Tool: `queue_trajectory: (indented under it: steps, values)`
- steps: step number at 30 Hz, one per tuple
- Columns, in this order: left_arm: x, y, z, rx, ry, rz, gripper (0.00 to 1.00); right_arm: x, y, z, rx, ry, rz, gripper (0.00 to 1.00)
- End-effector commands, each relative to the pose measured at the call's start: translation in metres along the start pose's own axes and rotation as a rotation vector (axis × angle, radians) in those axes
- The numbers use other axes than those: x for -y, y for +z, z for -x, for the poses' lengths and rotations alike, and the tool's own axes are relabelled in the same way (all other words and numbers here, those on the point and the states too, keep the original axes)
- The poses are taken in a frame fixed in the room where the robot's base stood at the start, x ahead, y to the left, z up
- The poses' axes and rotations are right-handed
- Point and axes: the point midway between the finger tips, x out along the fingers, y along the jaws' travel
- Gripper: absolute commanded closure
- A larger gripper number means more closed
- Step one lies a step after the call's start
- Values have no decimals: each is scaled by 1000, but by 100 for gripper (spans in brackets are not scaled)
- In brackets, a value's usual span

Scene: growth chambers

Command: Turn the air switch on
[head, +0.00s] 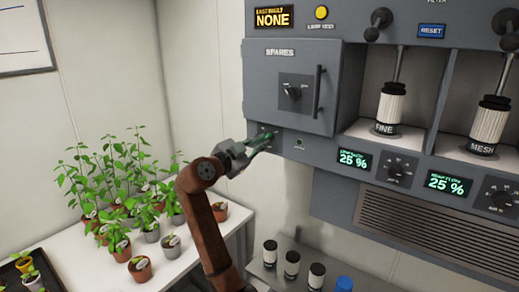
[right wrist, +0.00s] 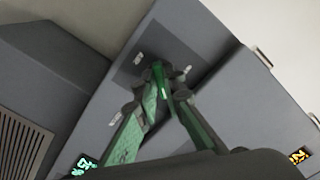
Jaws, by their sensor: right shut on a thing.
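The air switch (head: 265,130) is on the grey cabinet's lower left front, below the spares box. In the head view my right gripper covers most of it, so its lever position cannot be read. My right gripper (head: 270,139) reaches in from the lower left with its green fingers against the panel. In the right wrist view its fingertips (right wrist: 162,82) close together at a small fitting on a dark plate (right wrist: 133,68). The fingers hide most of what they grip. My left gripper is in neither view.
The spares box (head: 262,85), with a knob and bar handle, juts out just above my right gripper. Potted plants (head: 110,200) stand on a white table at left.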

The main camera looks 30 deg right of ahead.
Motion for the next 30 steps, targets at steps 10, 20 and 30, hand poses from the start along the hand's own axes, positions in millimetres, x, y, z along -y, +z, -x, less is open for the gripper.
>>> queue_trajectory:
  steps: [10, 20, 30]
  values:
    - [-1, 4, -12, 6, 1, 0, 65, 0, 3, 0, 3, 1, -125, 100]
    - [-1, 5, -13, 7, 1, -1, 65, 0, 2, 0, 3, 2, -147, 100]
    - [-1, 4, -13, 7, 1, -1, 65, 0, 2, 0, 3, 1, -146, 82]
